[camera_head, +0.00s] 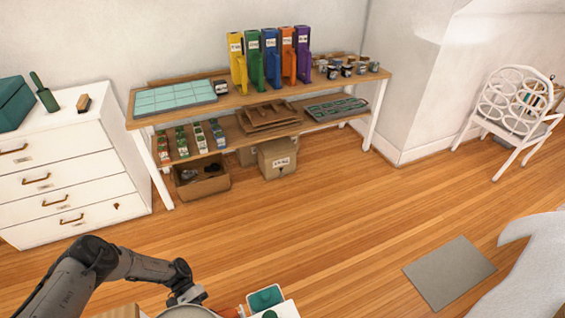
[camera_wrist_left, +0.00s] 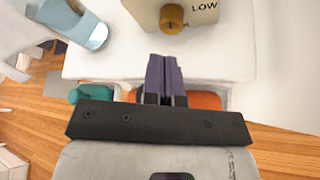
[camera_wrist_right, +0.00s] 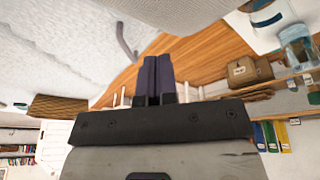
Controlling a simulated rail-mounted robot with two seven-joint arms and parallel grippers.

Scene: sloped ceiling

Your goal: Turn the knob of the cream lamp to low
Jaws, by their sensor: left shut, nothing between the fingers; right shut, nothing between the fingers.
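In the left wrist view, the cream lamp's base (camera_wrist_left: 205,10) shows at the top edge, cut off by the frame. A round brown knob (camera_wrist_left: 172,17) is on its face, and the word LOW is printed to the right of the knob. My left gripper (camera_wrist_left: 164,60) is shut and empty, its fingertips a short way from the knob and apart from it. Which way the knob is set I cannot tell. My right gripper (camera_wrist_right: 158,60) is shut and empty, far from any lamp part in its view. In the head view neither pair of fingertips shows.
A white surface (camera_wrist_left: 110,62) carries the lamp and a light-blue glass-like object (camera_wrist_left: 88,30). Teal (camera_wrist_left: 88,95) and orange (camera_wrist_left: 205,100) items sit close to my left gripper. In the head view, a wooden workbench (camera_head: 300,90), white drawers (camera_head: 75,190) and a grey mat (camera_head: 449,272) leave open floor between.

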